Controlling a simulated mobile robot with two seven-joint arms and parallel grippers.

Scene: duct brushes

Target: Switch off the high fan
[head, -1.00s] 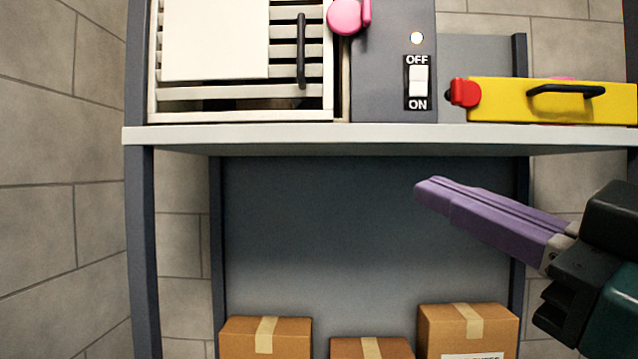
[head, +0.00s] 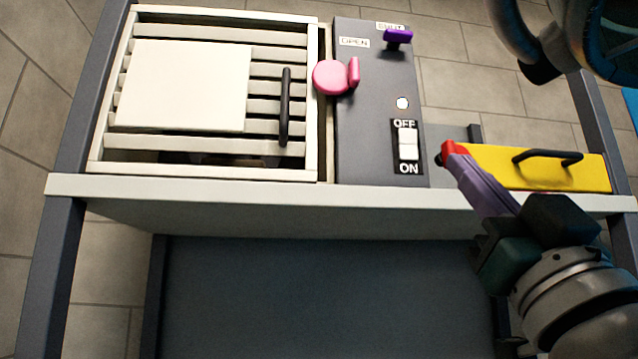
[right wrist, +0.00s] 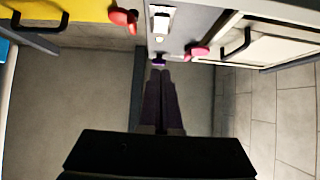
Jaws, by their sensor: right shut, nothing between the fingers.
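The fan unit stands on the upper shelf, with a white slatted grille (head: 200,155) and a dark grey control panel (head: 365,130). The panel has a white rocker switch (head: 408,144) marked OFF above and ON below; it also shows in the wrist view (right wrist: 160,22). I cannot tell which way the rocker is pressed. A small pale lamp (head: 403,103) above it looks bright. My right gripper (head: 452,153), with purple fingers, is shut and empty. In the head view its tips appear right of the switch, overlapping a red knob (head: 453,146). My left gripper is not visible.
A pink knob (head: 332,77) and a purple lever (head: 398,37) sit on the panel, near an OPEN label. A black handle (head: 284,108) is on the grille side. A yellow box (head: 495,155) with a black handle stands to the right. The shelf edge (head: 250,200) runs in front.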

